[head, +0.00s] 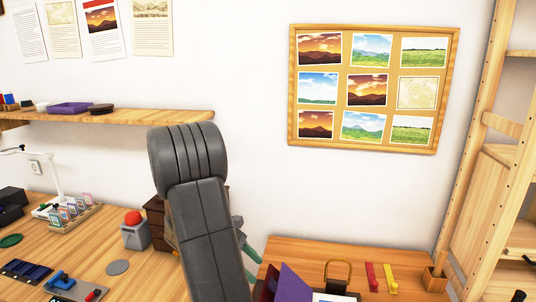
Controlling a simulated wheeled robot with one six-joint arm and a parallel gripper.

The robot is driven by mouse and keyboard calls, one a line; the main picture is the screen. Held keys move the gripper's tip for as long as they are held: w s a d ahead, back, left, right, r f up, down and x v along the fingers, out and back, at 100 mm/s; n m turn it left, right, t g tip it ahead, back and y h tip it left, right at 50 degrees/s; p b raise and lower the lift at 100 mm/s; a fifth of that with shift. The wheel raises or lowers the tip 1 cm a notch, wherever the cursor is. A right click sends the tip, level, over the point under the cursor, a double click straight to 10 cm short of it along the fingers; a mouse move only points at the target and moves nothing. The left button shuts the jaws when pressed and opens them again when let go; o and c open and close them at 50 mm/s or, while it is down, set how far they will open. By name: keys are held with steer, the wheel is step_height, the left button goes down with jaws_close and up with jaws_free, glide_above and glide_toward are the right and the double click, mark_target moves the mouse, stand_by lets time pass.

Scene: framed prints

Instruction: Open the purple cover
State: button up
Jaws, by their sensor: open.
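A purple cover (293,284) shows at the bottom edge of the head view, on the right-hand wooden table. It stands tilted up, and its lower part is cut off by the picture edge. A dark red piece (267,288) is just left of it, and a white and blue thing (334,297) is just right of it. Whether these belong to the cover cannot be told. My grey arm rises in the middle, left of the cover.
A brass-coloured arch (338,271), red and yellow strips (381,277) and a small wooden box (434,279) stand right of the cover. A red-topped grey box (135,232) and a card rack (74,215) are on the left table (80,255). A wooden shelf unit (497,150) borders the right.

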steer(key=v, duration=0.7)
steer(key=s+d+f+m+y+p, duration=0.1)
steer(key=m+y+p, duration=0.3)
steer(key=m, duration=0.7)
steer(key=s+d+f+m+g+y+p, duration=0.1)
steer(key=s+d+m+y+p, duration=0.3)
steer(key=m+y, duration=0.3)
steer(key=shift+f+m+y, duration=0.2)
steer(key=shift+m+y, duration=0.2)
steer(key=shift+m, duration=2)
steer(key=shift+d, duration=0.1)
steer(key=shift+s, duration=0.1)
